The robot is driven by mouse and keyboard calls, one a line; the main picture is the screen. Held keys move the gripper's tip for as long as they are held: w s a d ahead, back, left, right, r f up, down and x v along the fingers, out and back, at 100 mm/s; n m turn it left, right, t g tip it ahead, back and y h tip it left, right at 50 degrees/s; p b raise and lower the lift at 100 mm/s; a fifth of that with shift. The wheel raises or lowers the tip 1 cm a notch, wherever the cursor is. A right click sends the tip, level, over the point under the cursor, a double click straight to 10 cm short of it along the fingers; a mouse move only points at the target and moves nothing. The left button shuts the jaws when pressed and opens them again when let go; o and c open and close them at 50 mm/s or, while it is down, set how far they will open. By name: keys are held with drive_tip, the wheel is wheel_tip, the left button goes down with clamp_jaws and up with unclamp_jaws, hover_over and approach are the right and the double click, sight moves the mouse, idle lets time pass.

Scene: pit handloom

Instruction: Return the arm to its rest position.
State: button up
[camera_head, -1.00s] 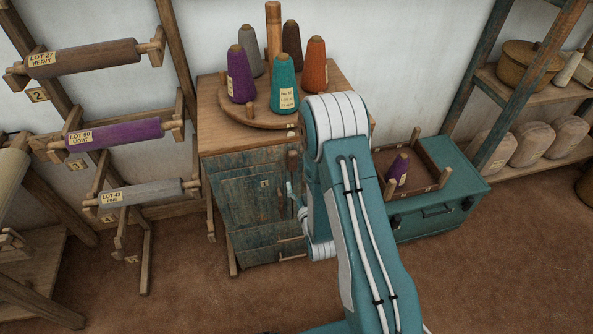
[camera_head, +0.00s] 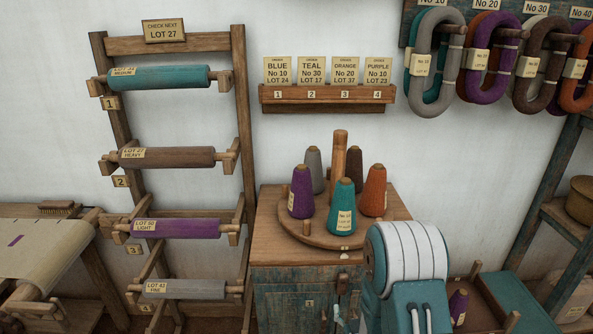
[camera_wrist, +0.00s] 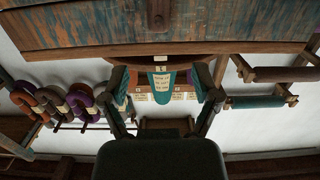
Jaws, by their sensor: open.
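My arm (camera_head: 410,270) stands folded in front of the cabinet at the lower right of the head view. In the wrist view, which is upside down, my gripper (camera_wrist: 163,100) has its two fingers spread apart. Nothing is held between them. The teal yarn cone (camera_wrist: 162,82) shows beyond the gap between the fingers, apart from them. In the head view the teal cone (camera_head: 342,207) stands upright on the round wooden turntable (camera_head: 300,226), among purple, grey, brown and orange cones. The gripper's fingers are not clear in the head view.
A rack with teal, brown, purple and grey rolls (camera_head: 168,157) stands at left. A card ledge (camera_head: 327,94) and hanging yarn hanks (camera_head: 435,60) are on the wall. A purple cone (camera_head: 458,306) sits in the crate at right, partly behind my arm.

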drive_tip(key=s+r+g, duration=0.2)
drive_tip(key=r+g, duration=0.1)
drive_tip(key=r, duration=0.5)
drive_tip(key=s+r+g, duration=0.2)
drive_tip(key=r+g, duration=0.1)
drive_tip(key=r, duration=0.5)
drive_tip(key=s+r+g, duration=0.2)
drive_tip(key=s+r, duration=0.2)
drive_tip(key=s, duration=0.7)
drive_tip(key=s+r+g, duration=0.3)
drive_tip(key=s+r, duration=0.2)
drive_tip(key=s, duration=0.6)
drive_tip(key=shift+r, duration=0.2)
